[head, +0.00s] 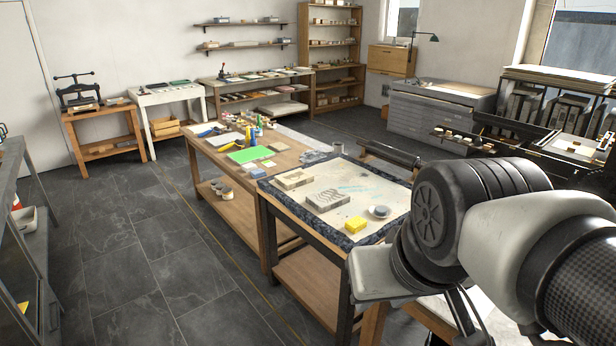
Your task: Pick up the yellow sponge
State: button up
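The yellow sponge (355,225) is a small bright block near the front edge of the stone-topped table (290,200). A small round bowl (379,212) sits just to its right, close by. My arm fills the lower right of the head view, its nearest parts just right of the table's front corner. I cannot make out the gripper's fingertips in this view. The sponge is in full view, with nothing on it.
A patterned stone block (327,199) and a shallow tray-like block (293,180) lie further back on the same table. A wooden table (194,154) with a green sheet (249,155) and several bottles adjoins behind. The tiled floor at left is clear.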

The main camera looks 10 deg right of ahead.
aim_at(355, 225)
jog(key=i+j+z, duration=0.15)
jog(key=z, duration=0.35)
jog(key=i+j+z, duration=0.3)
jog(key=z, duration=0.2)
jog(key=i+j+z, duration=0.1)
jog(key=j, duration=0.25)
jog(key=i+j+z, duration=0.1)
jog(key=i+j, duration=0.15)
jog(key=i+j+z, duration=0.15)
jog(key=j, duration=0.35)
jog(key=i+j, duration=0.15)
jog(key=j, duration=0.25)
jog(key=i+j, duration=0.2)
jog(key=j, duration=0.2)
jog(key=i+j, duration=0.15)
jog(key=j, duration=0.2)
jog(key=i+j, duration=0.15)
jog(key=j, duration=0.25)
